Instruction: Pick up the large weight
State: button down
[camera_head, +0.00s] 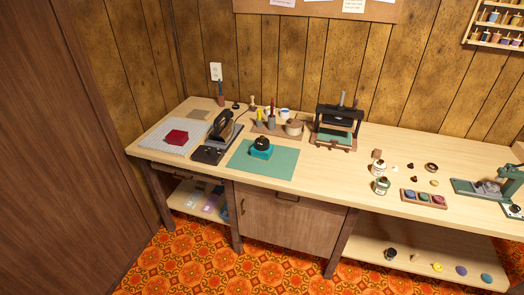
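No object can be surely told as the large weight. A dark rounded piece with a top (261,143) sits on a teal block or folded cloth (260,153), on the green mat (284,166) at the middle left of the bench. A small dark squat piece (236,106) stands farther back by the wall. Smaller dark pieces lie right of the middle, such as a ring-shaped one (431,168). My gripper is not in this view.
The wooden bench (340,176) runs along the wall. A press (337,122) stands at the back. Bottles (381,185) and a green machine (490,187) are at right.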

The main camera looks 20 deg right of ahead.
aim_at(262, 143)
jog(key=i+l+u, duration=0.1)
jog(key=l, duration=0.2)
jog(key=i+l+u, duration=0.2)
jog(key=l, duration=0.4)
jog(key=i+l+u, duration=0.1)
jog(key=i+l, duration=0.15)
jog(key=l, duration=0.1)
